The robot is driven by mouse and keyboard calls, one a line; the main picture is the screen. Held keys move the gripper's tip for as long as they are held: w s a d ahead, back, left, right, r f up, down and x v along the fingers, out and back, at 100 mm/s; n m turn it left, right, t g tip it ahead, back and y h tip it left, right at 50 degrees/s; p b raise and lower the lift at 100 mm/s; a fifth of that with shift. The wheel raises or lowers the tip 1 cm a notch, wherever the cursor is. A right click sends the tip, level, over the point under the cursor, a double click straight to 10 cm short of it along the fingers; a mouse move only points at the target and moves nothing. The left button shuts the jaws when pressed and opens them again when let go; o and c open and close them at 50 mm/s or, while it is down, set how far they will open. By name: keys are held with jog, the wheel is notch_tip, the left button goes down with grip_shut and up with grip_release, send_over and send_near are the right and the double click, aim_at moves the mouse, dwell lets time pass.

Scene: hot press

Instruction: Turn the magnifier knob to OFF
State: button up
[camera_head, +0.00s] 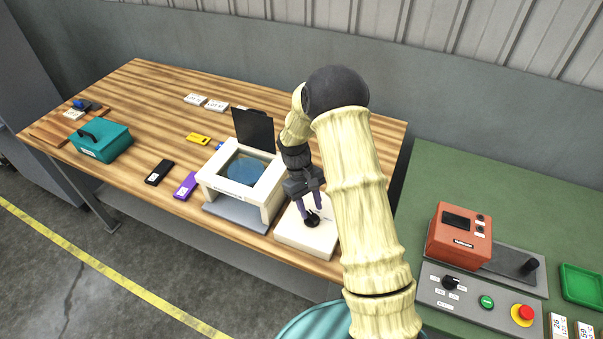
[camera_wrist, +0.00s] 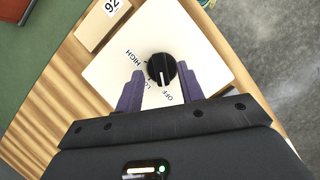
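The magnifier knob is a round black dial (camera_wrist: 161,69) with a white pointer line, on a cream box (camera_wrist: 105,72). The wrist view shows the labels HIGH, LOW and OFF around its lower left side. The pointer aims down in that view, roughly toward OFF; whether it lines up exactly is unclear. In the head view the knob (camera_head: 312,220) sits on the box (camera_head: 292,237) beside the white-framed magnifier (camera_head: 210,180). My gripper (camera_wrist: 160,72) is above the box, its purple fingers apart, one on each side of the knob. Contact with the knob cannot be made out.
The magnifier stands just left of my gripper in the head view. A purple item (camera_head: 186,186), a black item (camera_head: 159,172) and a teal box (camera_head: 101,140) lie farther left. A control panel (camera_head: 470,303) is on the green table at right.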

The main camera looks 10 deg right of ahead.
jog(key=b+v, duration=0.2)
jog(key=v, duration=1.3)
jog(key=shift+a, duration=0.15)
jog(key=shift+r, duration=0.1)
jog(key=s+d+m+t+y, duration=0.1)
jog(key=s+d+m+t, duration=0.2)
jog(key=s, duration=1.8)
jog(key=m+t, duration=0.2)
jog(key=t, duration=0.1)
jog(key=shift+t+y, duration=0.3)
jog(key=shift+y, duration=0.1)
jog(key=shift+d, duration=0.1)
